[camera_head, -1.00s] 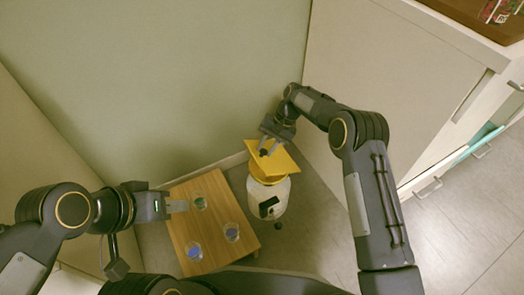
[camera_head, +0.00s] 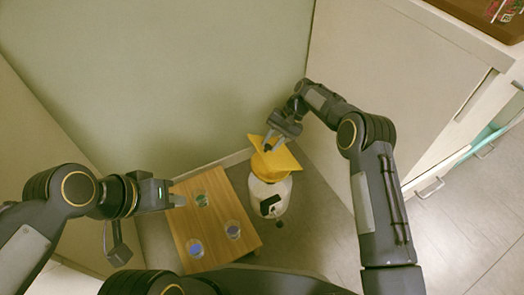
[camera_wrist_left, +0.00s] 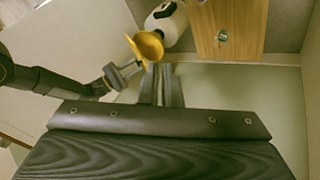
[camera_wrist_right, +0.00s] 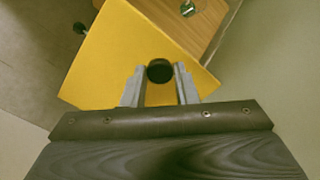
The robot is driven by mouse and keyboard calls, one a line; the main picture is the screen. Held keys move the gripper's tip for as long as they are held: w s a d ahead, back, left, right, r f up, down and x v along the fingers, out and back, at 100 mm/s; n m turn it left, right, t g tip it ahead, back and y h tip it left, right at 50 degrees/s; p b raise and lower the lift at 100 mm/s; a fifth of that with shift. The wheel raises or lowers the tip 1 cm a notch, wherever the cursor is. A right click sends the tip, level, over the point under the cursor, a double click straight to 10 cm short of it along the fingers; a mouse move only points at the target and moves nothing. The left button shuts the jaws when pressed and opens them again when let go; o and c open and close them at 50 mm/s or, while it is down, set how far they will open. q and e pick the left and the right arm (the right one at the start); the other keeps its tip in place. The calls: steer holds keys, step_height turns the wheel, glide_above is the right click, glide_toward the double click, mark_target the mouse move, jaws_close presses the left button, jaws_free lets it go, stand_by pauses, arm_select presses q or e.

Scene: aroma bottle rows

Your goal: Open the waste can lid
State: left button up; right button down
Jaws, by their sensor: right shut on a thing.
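The white waste can (camera_head: 270,199) stands on the floor right of a low wooden table, with a yellow lid (camera_head: 283,160) on top. The lid is tilted in the left wrist view (camera_wrist_left: 149,46); I cannot tell if it is clear of the can's rim. My right gripper (camera_head: 269,147) is shut on the lid's black knob, which shows between its fingertips in the right wrist view (camera_wrist_right: 159,70). My left gripper (camera_head: 178,200) is empty beside the table's left edge, its fingers close together in the left wrist view (camera_wrist_left: 162,84).
Walls stand behind and at the left. A pale cabinet (camera_head: 400,90) stands at the right. The floor at lower right is clear.

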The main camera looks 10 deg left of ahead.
arm_select(q)
steer(key=w+f+n+g+h, duration=0.1)
steer(key=w, duration=0.2)
steer(key=w+d+f+n+g+h, duration=0.1)
steer(key=w+n+g, duration=0.1)
steer(key=w, duration=0.1)
steer(key=w+f+n+g+h, duration=0.1)
steer(key=w+h, duration=0.1)
steer(key=w, duration=0.1)
steer(key=shift+w+d+f, duration=0.25)
steer(key=shift+w+d, duration=0.15)
jaws_close()
steer(key=w+f+n+t+h, duration=0.3)
steer(key=w+f+n, duration=0.25)
steer(key=f, duration=0.45)
steer(key=w+f+n+t+h, duration=0.2)
steer(key=w+f+n+t, duration=0.2)
steer(key=f+n, duration=0.4)
steer(key=w+f+n+t+h, duration=0.3)
steer(key=w+f+n, duration=0.2)
steer(key=f, duration=0.6)
steer(key=x, duration=0.3)
steer(key=r+x, duration=0.1)
steer(key=x, duration=0.3)
steer(key=r+x, duration=0.1)
steer(key=x, duration=0.3)
steer(key=shift+d+r, duration=0.15)
steer(key=shift+w+d+r, duration=0.2)
steer(key=shift+d+r, duration=0.05)
steer(key=shift+r, duration=0.2)
